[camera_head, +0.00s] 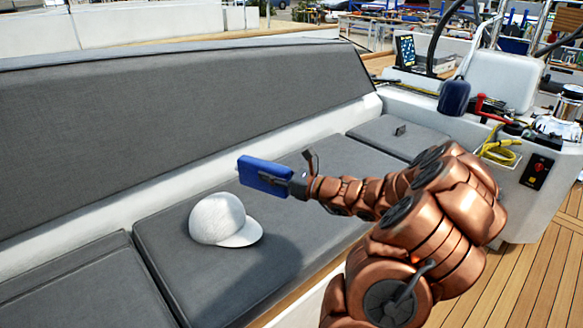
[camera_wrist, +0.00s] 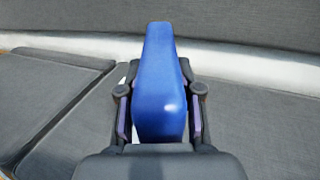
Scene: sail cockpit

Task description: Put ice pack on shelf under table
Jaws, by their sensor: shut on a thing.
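The ice pack (camera_head: 262,175) is a flat blue block in the head view. My gripper (camera_head: 298,184) is shut on its right end and holds it above the grey bench cushion. In the wrist view the ice pack (camera_wrist: 162,85) points away from me, with a finger of my gripper (camera_wrist: 160,115) on either side of it. The pack looks clear of the cushion and the backrest. No table and no shelf can be made out for certain in either view.
A white cap (camera_head: 222,218) lies on the grey seat cushion (camera_head: 180,255), left of and below my gripper. A long grey backrest (camera_head: 180,120) runs behind the bench. A white console (camera_head: 530,170) with yellow rope (camera_head: 497,150) stands right. Wooden deck (camera_head: 525,270) is clear at lower right.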

